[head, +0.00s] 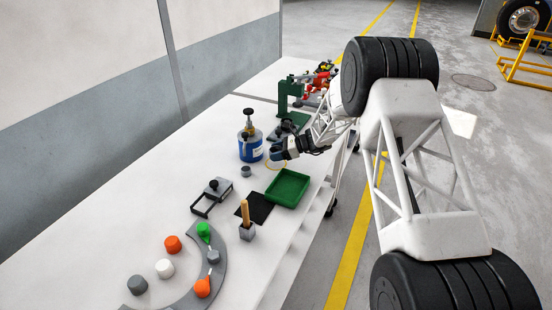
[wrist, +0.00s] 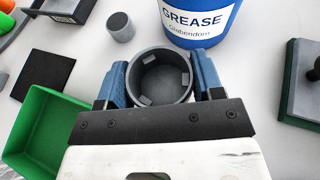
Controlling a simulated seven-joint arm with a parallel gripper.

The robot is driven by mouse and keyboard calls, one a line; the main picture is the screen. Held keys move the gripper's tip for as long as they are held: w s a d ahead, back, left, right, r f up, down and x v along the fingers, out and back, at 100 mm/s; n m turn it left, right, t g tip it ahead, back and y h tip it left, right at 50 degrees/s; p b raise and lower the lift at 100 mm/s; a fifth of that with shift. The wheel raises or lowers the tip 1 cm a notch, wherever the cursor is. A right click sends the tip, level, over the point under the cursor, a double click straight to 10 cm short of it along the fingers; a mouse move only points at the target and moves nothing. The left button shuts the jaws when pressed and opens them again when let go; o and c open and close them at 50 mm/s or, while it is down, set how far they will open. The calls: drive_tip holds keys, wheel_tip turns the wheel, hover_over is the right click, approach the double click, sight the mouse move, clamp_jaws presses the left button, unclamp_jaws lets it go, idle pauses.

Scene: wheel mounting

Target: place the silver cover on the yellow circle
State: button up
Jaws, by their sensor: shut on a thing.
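My gripper (head: 284,150) reaches over the table beside the grease can. In the wrist view my gripper (wrist: 161,85) has its blue fingers shut on either side of a grey, hollow round cover (wrist: 161,77). The cover's open side faces the camera, with small blocks on its inner wall. In the head view the cover is hard to tell apart from the fingers. The yellow circle (head: 270,167) shows as a thin outline on the white table just below the gripper. Part of it is hidden by the gripper, and it does not show in the wrist view.
A blue grease can (head: 250,146) stands close left of the gripper. A small grey cylinder (head: 246,171) and a green tray (head: 288,188) stand nearer the camera. A dark mat (head: 259,207) lies beside the tray. A green press (head: 290,95) stands behind.

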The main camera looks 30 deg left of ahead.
drive_tip(key=shift+w+a, duration=0.2)
drive_tip(key=shift+w, duration=0.1)
drive_tip(key=shift+f, duration=1.75)
drive_tip(key=shift+f, duration=0.1)
drive_tip(key=o, duration=1)
drive_tip(key=shift+w+d+r, duration=0.15)
drive_tip(key=shift+d+r, duration=0.1)
drive_tip(key=shift+d, duration=0.05)
drive_tip(key=v, duration=1.1)
drive_tip(key=shift+w, duration=0.1)
